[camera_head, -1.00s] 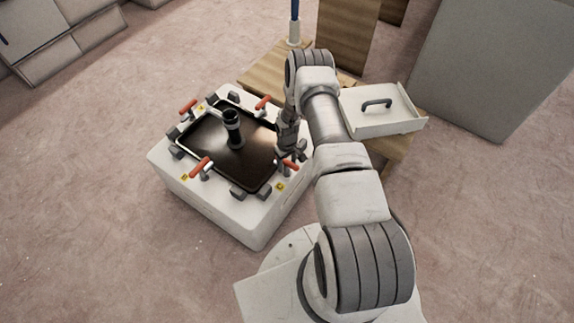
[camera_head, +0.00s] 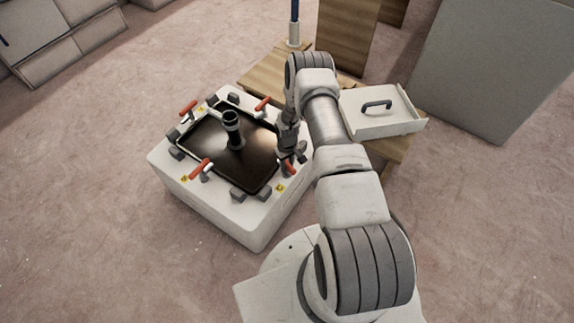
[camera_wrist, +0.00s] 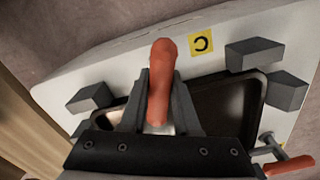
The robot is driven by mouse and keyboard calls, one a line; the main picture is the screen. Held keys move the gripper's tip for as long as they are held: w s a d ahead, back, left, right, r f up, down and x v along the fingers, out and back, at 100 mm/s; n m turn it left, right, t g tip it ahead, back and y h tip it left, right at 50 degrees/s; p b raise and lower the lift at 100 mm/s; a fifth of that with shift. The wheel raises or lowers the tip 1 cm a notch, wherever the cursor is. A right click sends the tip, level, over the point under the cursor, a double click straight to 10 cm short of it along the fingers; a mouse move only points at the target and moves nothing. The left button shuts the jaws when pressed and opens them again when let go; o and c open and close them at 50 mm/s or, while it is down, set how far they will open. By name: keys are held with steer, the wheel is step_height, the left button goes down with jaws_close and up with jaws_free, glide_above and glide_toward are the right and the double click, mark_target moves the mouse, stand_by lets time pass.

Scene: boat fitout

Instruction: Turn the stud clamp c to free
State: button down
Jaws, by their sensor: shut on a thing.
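Stud clamp c has a red-orange handle (camera_wrist: 161,75) that stands between the two grey fingers of my gripper (camera_wrist: 160,100) in the wrist view. The fingers are shut on it. A yellow label (camera_wrist: 201,42) with a dark letter C lies just right of the handle. In the head view my gripper (camera_head: 290,157) is at the right corner of the white box (camera_head: 225,212), with the handle (camera_head: 289,169) showing below it. The clamp's base is hidden by my gripper. A black tray-like panel (camera_head: 195,145) with a dark upright post (camera_head: 233,130) lies on top of the box.
Other red-handled clamps stand at the box's left (camera_head: 188,107), back (camera_head: 263,103) and front (camera_head: 200,168). Grey blocks line the panel's edge. A wooden table (camera_head: 265,75) with a white handled tray (camera_head: 385,122) stands behind and right. Floor left of the box is clear.

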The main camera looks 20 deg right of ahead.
steer(key=m+b, duration=0.2)
steer(key=m, duration=0.1)
steer(key=shift+w+f+m+b, duration=0.1)
steer(key=shift+m+b, duration=0.2)
steer(key=shift+m, duration=0.1)
steer(key=m+b, duration=0.2)
steer(key=m, duration=0.3)
steer(key=shift+b, duration=0.4)
steer(key=m+b, duration=0.1)
steer(key=m, duration=0.4)
steer(key=shift+w+b, duration=0.1)
steer(key=shift+b, duration=0.3)
steer(key=shift+m+b, duration=0.55)
steer(key=shift+m, duration=1.55)
steer(key=c, duration=0.6)
jaws_free()
